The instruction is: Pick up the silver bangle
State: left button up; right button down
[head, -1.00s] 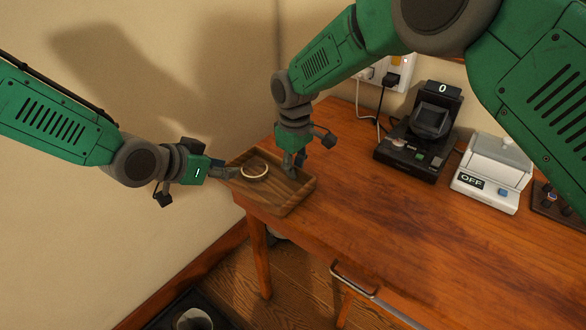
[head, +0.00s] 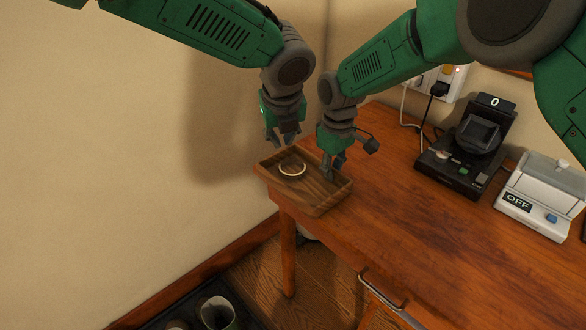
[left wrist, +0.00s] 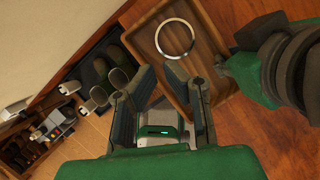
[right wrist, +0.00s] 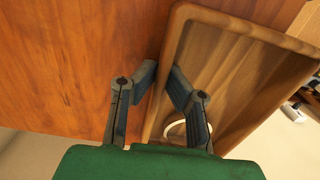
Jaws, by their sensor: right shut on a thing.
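The silver bangle (head: 292,175) is a thin pale ring lying flat in a wooden tray (head: 320,213) on the table's far left corner. It also shows whole in the left wrist view (left wrist: 174,58). In the right wrist view part of it (right wrist: 171,126) is hidden behind a finger. My left gripper (head: 283,143) points down, open and empty, above the tray's back left side, close to the bangle but not touching it. My right gripper (head: 332,173) is shut on the tray's right wall, one finger inside and one outside, as the right wrist view shows (right wrist: 163,75).
A black device (head: 468,150) reading 0 and a white device (head: 540,195) reading OFF stand to the right on the table (head: 420,220). Plugs and cables sit at the wall behind. The table is clear between the tray and these devices.

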pick_arm(q)
jog(key=m, duration=0.1)
send_near(281, 167)
jog(key=shift+f, duration=0.9)
jog(key=shift+y, duration=0.3)
jog(key=shift+s+x, duration=0.2)
jog(key=shift+x, duration=1.15)
jog(key=shift+s+x, duration=0.2)
jog(key=shift+x, duration=1.1)
jog(key=shift+d+f, duration=0.1)
jog(key=shift+f, duration=0.1)
grip_shut()
notch_tip(281, 167, up, 10)
pick_arm(e)
jog(key=c, duration=1.6)
grip_release()
